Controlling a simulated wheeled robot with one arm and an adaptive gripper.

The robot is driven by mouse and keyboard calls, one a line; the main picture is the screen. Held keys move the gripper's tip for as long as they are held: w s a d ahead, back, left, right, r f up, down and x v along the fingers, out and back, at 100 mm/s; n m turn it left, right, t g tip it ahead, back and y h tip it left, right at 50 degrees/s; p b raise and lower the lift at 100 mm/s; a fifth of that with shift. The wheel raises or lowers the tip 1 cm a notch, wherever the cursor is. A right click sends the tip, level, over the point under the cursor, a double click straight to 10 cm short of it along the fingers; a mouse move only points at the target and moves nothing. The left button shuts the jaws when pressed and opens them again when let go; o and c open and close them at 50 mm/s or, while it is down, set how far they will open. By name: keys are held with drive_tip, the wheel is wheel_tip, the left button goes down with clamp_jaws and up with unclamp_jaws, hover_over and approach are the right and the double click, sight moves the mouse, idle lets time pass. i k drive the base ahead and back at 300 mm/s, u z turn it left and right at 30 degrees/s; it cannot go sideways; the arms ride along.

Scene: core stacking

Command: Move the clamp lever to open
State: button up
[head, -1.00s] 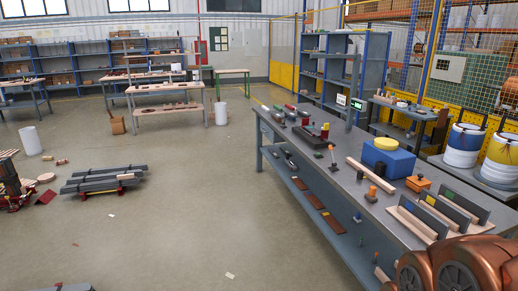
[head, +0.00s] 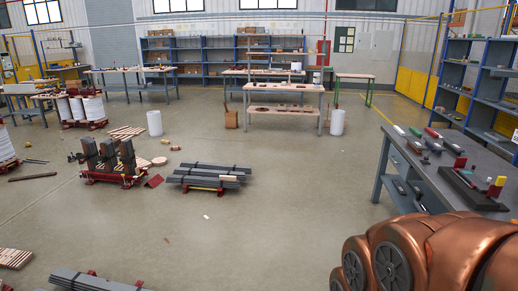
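A dark fixture (head: 470,190) with a red upright block and a red-and-yellow handle (head: 496,187) stands on the grey workbench at the right edge of the head view. The handle may be the clamp lever, but it is too small to tell. A red-based stand (head: 112,178) with dark upright posts is on the floor at left; no lever on it can be made out. My copper arm fills the bottom right and hides part of the bench. My gripper is not in view.
The grey workbench (head: 428,168) holds several hand tools. Strapped dark bars (head: 210,177) lie on the floor at centre left, and more bars (head: 92,281) lie at bottom left. Tables (head: 284,112) and shelves stand at the back. The floor in the middle is mostly clear.

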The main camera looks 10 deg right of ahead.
sight(434, 150)
drive_tip(key=u, duration=0.05)
drive_tip(key=i, duration=1.85)
drive_tip(key=z, duration=0.7)
drive_tip(key=i, duration=1.45)
drive_tip(key=z, duration=1.5)
drive_tip(key=i, duration=0.65)
drive_tip(key=z, duration=0.4)
drive_tip(key=k, duration=0.55)
drive_tip(key=u, duration=0.45)
drive_tip(key=i, duration=1.1)
drive_tip(key=z, duration=0.1)
